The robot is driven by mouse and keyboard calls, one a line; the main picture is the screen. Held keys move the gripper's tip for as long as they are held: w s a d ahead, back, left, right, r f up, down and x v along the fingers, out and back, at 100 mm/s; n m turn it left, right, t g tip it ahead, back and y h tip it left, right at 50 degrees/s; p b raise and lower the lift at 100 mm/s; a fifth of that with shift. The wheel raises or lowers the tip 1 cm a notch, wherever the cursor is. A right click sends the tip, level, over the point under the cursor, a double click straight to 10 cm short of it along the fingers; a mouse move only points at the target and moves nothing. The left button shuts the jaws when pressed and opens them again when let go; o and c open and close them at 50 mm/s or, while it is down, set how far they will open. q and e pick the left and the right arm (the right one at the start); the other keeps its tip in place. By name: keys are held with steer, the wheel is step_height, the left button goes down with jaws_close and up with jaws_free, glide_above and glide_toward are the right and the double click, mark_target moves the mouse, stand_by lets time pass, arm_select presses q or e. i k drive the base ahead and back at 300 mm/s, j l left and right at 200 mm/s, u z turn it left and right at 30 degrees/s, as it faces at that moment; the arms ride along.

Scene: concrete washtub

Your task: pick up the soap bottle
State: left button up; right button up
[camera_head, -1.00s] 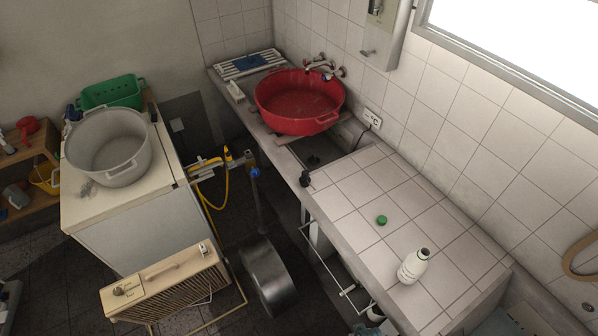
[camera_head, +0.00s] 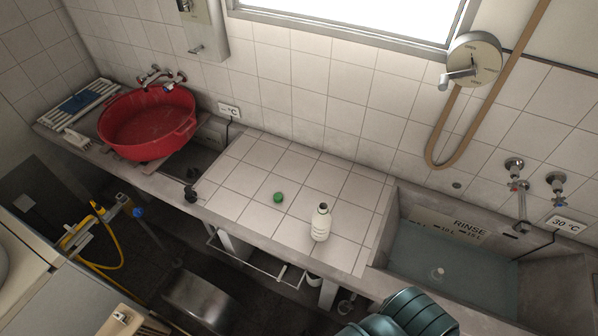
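A white bottle with a dark open neck (camera_head: 321,223) stands upright on the tiled counter (camera_head: 255,160), near its front edge; it looks like the soap bottle. A small green cap (camera_head: 278,197) lies on the tiles to its left, apart from it. Neither gripper shows in the head view. A teal ribbed part at the bottom edge, right of centre, seems to be part of my own arm; no fingers are visible on it.
A red basin (camera_head: 148,122) sits on the counter at the left. A sink of water marked RINSE (camera_head: 450,262) lies right of the tiles. A yellow hose (camera_head: 98,250) hangs at lower left. The tiles around the bottle are clear.

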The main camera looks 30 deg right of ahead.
mark_target(321, 219)
steer(key=z, duration=1.35)
